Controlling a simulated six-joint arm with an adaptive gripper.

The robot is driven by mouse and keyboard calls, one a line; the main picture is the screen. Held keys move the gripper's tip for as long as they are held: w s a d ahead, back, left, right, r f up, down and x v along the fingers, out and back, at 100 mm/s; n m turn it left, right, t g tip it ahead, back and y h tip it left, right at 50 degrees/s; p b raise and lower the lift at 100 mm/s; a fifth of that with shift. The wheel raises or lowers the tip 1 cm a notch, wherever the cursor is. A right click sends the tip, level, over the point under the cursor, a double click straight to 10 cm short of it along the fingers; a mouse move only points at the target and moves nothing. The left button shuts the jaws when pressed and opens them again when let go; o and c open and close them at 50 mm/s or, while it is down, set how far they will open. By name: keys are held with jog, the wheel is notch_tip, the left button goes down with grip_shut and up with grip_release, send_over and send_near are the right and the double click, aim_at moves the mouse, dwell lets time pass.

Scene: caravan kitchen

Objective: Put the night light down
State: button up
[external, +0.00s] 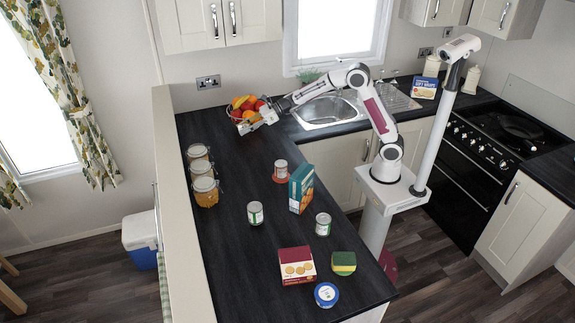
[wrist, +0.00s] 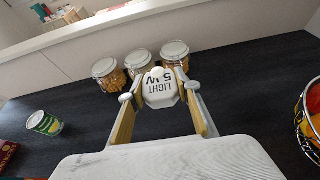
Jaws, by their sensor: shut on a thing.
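The night light (wrist: 160,88) is a small white piece with dark lettering reading "LIGHT 5W". My gripper (wrist: 160,94) is shut on it, with one finger on each side. In the external view my gripper (external: 262,118) is at the far part of the dark counter (external: 232,220), by the fruit basket. The night light looks small and pale there at the gripper's tip (external: 246,128). It seems held above the counter; its exact height and underside cannot be made out.
A wire basket of fruit (external: 245,105) stands close to my gripper. Three jars (external: 204,190) line the left wall. Cans (external: 255,212), a blue-green box (external: 301,187), a red box (external: 297,266) and a sponge (external: 343,263) stand nearer. Counter between basket and jars is bare.

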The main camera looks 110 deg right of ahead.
jog(key=s+r+m+g+h, duration=0.1)
jog(key=s+r+m+h, duration=0.1)
jog(key=s+r, duration=0.4)
jog(key=s+r+m+g+h, duration=0.1)
jog(key=s+r+m+h, duration=0.2)
jog(key=s, duration=1)
jog(key=s+d+r+m+g+h, duration=0.1)
jog(key=s+r+m+h, duration=0.1)
jog(key=s+r, duration=0.7)
jog(key=shift+s+r+m+h, duration=0.3)
jog(key=shift+r+h, duration=0.3)
jog(key=shift+h, duration=0.1)
jog(key=shift+w+f, duration=0.1)
jog(key=shift+w, duration=0.05)
dwell(1.3)
jog(key=w+f+n+t+y, duration=0.1)
jog(key=w+f+n+y, duration=0.2)
jog(key=w+f, duration=0.6)
jog(key=w+a+f+n+t+y, duration=0.1)
jog(key=w+f+n+y, duration=0.2)
jog(key=w+f, duration=0.6)
jog(key=w+a+f+n+y, duration=0.1)
jog(key=w+f+n+y, duration=0.2)
jog(key=w+f, duration=0.6)
jog(key=w+y, duration=0.1)
jog(key=w, duration=0.9)
jog(key=shift+w+f+t, duration=0.15)
jog(key=shift+w+t, duration=0.25)
